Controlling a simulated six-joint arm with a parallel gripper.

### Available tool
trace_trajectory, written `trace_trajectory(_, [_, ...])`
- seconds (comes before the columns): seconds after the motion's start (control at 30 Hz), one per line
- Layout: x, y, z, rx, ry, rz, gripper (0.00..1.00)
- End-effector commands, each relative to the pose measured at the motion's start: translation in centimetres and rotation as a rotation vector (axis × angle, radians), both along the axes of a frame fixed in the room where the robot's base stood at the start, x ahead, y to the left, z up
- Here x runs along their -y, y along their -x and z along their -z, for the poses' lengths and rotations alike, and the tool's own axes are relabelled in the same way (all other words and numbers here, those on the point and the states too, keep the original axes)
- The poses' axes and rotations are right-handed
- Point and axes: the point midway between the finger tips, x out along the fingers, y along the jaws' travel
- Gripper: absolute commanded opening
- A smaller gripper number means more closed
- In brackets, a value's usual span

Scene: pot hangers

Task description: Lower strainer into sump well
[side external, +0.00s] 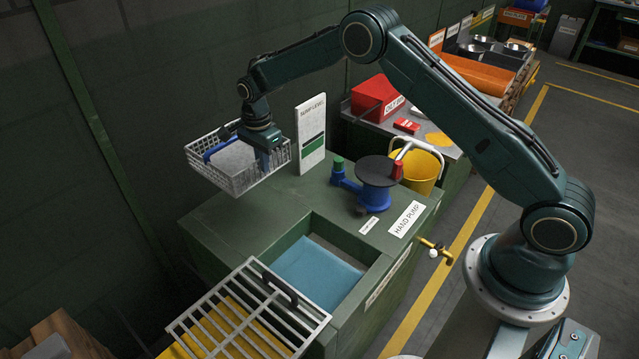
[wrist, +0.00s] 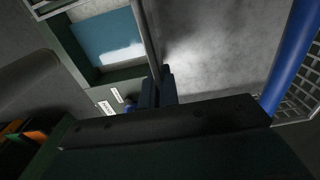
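The strainer (side external: 268,181) is a white wire basket with a blue bar and a grey panel inside. It hangs tilted over the far left part of the green bench. My gripper (side external: 265,158) is at its right rim and appears shut on it. In the wrist view my gripper's fingers (wrist: 155,90) meet a thin grey rim bar; the mesh and blue bar (wrist: 294,50) show at right. The sump well (side external: 312,272) is a rectangular opening with blue water, below and right of the strainer. It also shows at upper left in the wrist view (wrist: 108,38).
A grey grating (side external: 255,312) with yellow beneath stands at the well's near left. A brass tap (side external: 434,248) sticks out from the bench's right side.

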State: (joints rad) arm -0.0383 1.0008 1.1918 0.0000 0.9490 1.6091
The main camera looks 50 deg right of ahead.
Motion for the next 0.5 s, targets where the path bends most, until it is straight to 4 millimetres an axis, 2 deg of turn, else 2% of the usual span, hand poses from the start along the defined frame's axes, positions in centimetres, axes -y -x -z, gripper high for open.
trace_trajectory(0.27, [-0.1, 1.7, 2.1, 0.000, 0.000, 0.000, 0.00])
trace_trajectory(0.5, [-0.1, 5.0, 5.4, -0.002, 0.000, -0.001, 0.00])
